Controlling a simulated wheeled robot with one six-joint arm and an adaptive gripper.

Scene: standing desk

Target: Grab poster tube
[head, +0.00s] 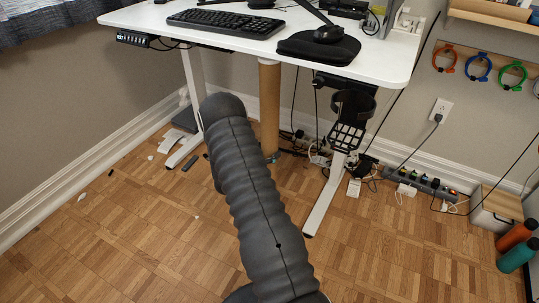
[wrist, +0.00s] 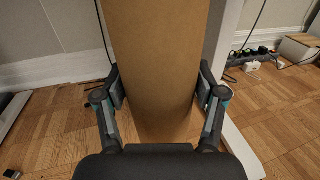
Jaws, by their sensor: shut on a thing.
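The poster tube (head: 269,95) is a tan cardboard cylinder standing upright under the white desk, behind my dark ribbed arm in the head view. In the wrist view the tube (wrist: 157,65) fills the middle of the picture. My gripper (wrist: 160,95) has one finger on each side of the tube, both against its sides, and is shut on it. In the head view the gripper is mostly hidden behind my arm.
The white desk (head: 230,42) is above the tube, with a keyboard (head: 226,23) on top. Desk legs (head: 323,195) stand on both sides. Cables and a power strip (head: 420,182) lie along the right wall. The parquet floor in front is mostly clear.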

